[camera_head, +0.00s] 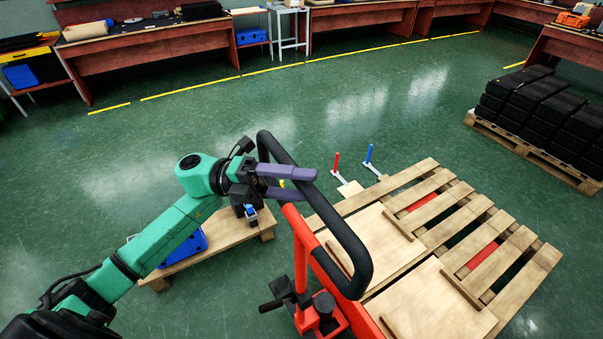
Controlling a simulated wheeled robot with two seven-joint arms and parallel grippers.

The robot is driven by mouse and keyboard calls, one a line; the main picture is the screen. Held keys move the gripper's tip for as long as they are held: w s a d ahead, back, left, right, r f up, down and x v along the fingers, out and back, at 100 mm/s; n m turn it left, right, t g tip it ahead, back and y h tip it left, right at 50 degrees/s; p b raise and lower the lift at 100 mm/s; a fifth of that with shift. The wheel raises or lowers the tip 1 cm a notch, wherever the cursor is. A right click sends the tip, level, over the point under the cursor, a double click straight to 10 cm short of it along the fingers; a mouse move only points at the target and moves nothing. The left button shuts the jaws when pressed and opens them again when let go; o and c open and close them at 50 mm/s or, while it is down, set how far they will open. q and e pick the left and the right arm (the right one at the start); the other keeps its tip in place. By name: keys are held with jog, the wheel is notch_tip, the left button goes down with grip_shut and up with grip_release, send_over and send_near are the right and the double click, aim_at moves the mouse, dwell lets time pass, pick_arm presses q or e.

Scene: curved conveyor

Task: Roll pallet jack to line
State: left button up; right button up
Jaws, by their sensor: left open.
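The pallet jack (331,266) is red with a black loop handle (348,240), in the lower middle of the head view. Its red forks show between the slats of a wooden pallet (430,235). My left gripper (313,186), with purple fingers, comes in from the left at the upper part of the handle. Its fingers are apart and overlap the handle bar in the picture; I cannot tell whether they touch it. A dashed yellow floor line (270,70) runs across the back. My right gripper is not in view.
A small pallet (230,232) with a blue box (188,250) stands left of the jack. Red (336,162) and blue (369,154) upright handles stand behind the large pallet. Stacked black crates (545,110) sit on a pallet at right. Green floor is clear toward the benches (165,58).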

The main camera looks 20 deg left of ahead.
pick_arm(q)
grip_shut()
jog(key=shift+r, duration=0.1)
dwell(1.4)
